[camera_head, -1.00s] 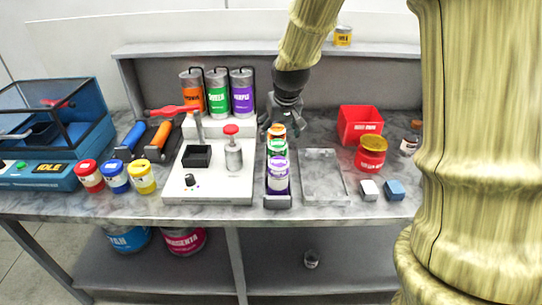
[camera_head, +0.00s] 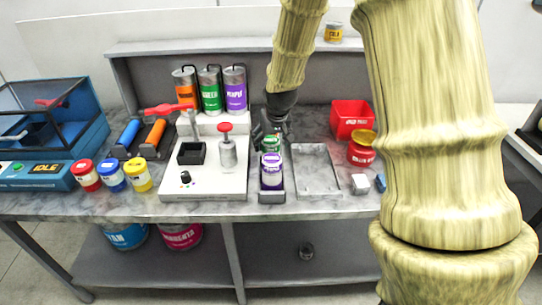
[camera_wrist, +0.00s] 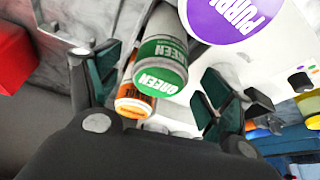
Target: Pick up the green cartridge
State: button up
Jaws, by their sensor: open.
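The green cartridge (camera_head: 271,143) stands in a grey rack (camera_head: 272,197), behind the white-and-purple cartridge (camera_head: 271,172). In the wrist view the green cartridge (camera_wrist: 162,66) shows its lid marked GREEN and lies between my spread fingers. The orange cartridge (camera_wrist: 134,100) is beside it, near the palm, and the purple lid (camera_wrist: 228,14) is at the top. My gripper (camera_head: 271,130) is open and down at the back of the rack, around the green cartridge without visible contact. In the head view it hides the orange cartridge.
A white device (camera_head: 205,180) with a red-topped post stands close left of the rack. Large orange, green and purple canisters (camera_head: 209,90) stand behind. A red bin (camera_head: 351,119) and red jar (camera_head: 361,150) are further right.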

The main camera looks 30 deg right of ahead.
jog(key=shift+p+x, duration=0.45)
jog(key=shift+x, duration=1.05)
jog(key=c, duration=1.5)
jog(key=shift+r, duration=0.15)
